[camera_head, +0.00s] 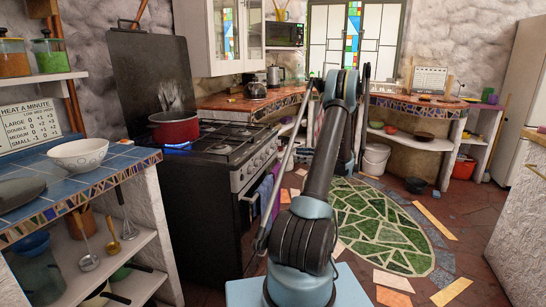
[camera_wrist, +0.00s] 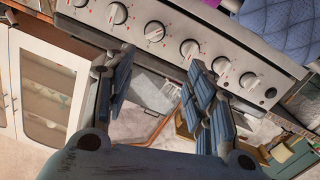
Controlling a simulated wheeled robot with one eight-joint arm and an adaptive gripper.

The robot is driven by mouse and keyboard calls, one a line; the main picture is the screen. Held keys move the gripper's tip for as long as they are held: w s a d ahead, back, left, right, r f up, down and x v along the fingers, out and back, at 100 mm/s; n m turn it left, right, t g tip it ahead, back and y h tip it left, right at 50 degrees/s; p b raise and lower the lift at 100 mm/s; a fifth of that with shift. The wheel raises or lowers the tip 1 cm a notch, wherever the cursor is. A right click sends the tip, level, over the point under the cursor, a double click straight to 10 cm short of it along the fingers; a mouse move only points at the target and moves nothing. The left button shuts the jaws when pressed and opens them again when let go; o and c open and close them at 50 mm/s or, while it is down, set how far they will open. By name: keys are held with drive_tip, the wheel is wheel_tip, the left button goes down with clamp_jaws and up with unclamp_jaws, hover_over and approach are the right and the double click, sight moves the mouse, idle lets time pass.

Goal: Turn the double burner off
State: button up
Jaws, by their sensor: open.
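The black stove (camera_head: 200,215) stands left of centre in the head view, with a red pot (camera_head: 173,128) on its back left. A blue flame (camera_head: 177,146) shows below the pot. The stove's front panel (camera_head: 258,160) carries a row of knobs. In the wrist view the panel (camera_wrist: 205,35) runs slanted across the top, with several white knobs such as one (camera_wrist: 154,31) near the middle. My gripper (camera_wrist: 156,68) is open and empty, its fingers apart just below the knob row in the picture. In the head view my arm hides it.
A sign (camera_head: 30,124) headed "Heat a minute" lists large, double and small with dial marks. A white bowl (camera_head: 90,154) sits on the blue-tiled counter (camera_head: 120,165) at left. Towels (camera_head: 267,195) hang on the stove front. Green mosaic floor (camera_head: 385,225) lies clear at right.

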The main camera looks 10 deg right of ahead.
sight(270, 152)
drive_tip(key=w+d+f+x, duration=0.1)
drive_tip(key=x, duration=1.4)
drive_tip(key=shift+w+a+n+t, duration=0.3)
drive_tip(key=shift+w+a, duration=0.05)
drive_tip(key=shift+w, duration=0.05)
drive_tip(key=c, duration=1.1)
